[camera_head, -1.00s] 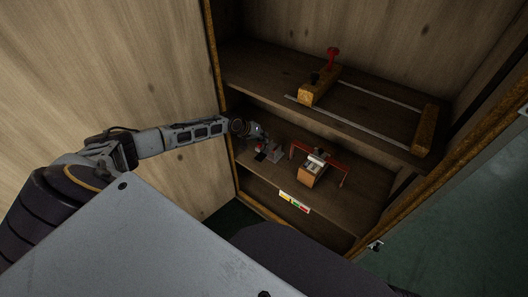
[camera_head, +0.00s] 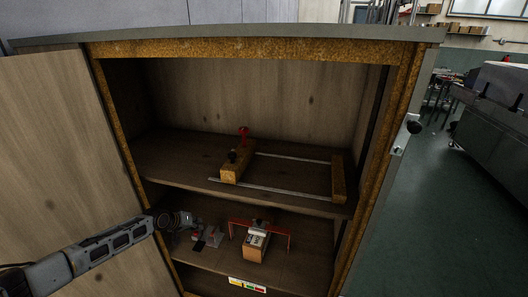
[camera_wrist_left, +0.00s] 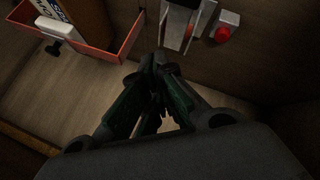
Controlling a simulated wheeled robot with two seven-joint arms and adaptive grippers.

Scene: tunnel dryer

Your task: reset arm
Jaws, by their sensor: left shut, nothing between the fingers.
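My left gripper (camera_head: 188,218) reaches in from the left, past the cabinet's open door, to the left end of the lower shelf. In the left wrist view its fingers (camera_wrist_left: 158,70) are closed together with nothing between them. They point toward a small grey device (camera_wrist_left: 185,22) with a red button (camera_wrist_left: 222,33) beside it. My right gripper does not show in any view.
The wooden cabinet (camera_head: 255,48) has its door (camera_head: 60,130) open on the left. The lower shelf holds a red frame (camera_head: 272,228) around a small box (camera_head: 254,246). The upper shelf holds a wooden jig (camera_head: 236,163) with metal rails. Green floor (camera_head: 430,230) is clear at right.

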